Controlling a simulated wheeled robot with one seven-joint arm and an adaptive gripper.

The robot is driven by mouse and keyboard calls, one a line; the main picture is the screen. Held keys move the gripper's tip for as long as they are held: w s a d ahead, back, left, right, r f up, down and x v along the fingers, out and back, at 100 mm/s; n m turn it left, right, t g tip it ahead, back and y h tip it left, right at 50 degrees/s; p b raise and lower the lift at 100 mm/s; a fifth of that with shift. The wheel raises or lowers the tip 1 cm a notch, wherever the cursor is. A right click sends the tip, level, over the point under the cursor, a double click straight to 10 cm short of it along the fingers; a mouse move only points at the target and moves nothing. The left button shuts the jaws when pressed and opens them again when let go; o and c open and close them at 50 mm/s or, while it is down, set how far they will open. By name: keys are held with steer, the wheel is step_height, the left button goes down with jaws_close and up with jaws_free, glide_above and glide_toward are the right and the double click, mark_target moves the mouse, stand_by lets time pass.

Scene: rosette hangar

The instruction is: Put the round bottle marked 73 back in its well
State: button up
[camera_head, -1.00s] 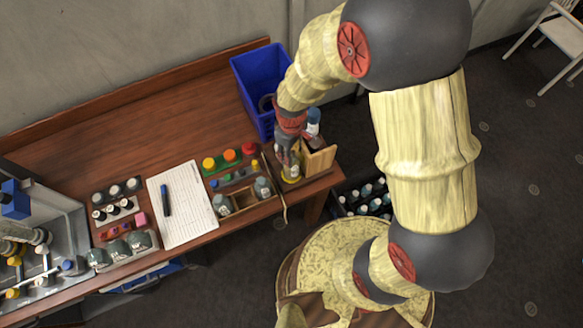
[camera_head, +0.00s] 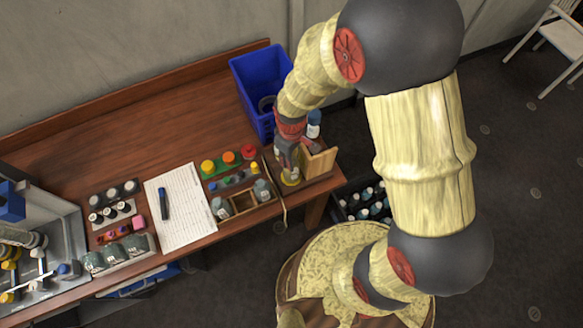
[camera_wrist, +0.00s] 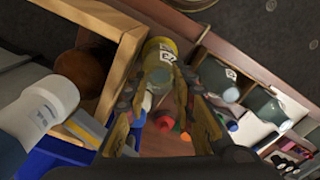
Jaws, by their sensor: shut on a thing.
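My gripper (camera_wrist: 168,105) is shut on a round bottle (camera_wrist: 160,58) with a yellow end and a pale label. The mark on the label is too small to read surely. In the head view my gripper (camera_head: 290,170) points down over this bottle (camera_head: 291,181), whose yellow lower part shows near the bench's front right; whether it touches the bench I cannot tell. Left of it is a wooden rack (camera_head: 246,212) with open wells in the middle and a grey bottle (camera_head: 221,208) and another bottle (camera_head: 262,189) at its ends.
A wooden box (camera_head: 319,163) stands close to the right of my gripper, with a blue-and-white bottle (camera_head: 314,126) behind it. A blue bin (camera_head: 255,80) stands behind. A strap (camera_head: 284,211) hangs over the front edge. Colored caps (camera_head: 228,157) and a notepad (camera_head: 183,215) lie left.

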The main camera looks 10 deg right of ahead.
steer(key=shift+c, duration=0.7)
steer(key=shift+r, duration=0.15)
step_height(320, 180, up, 7)
steer(key=p, duration=0.5)
stand_by(0.5)
stand_by(0.3)
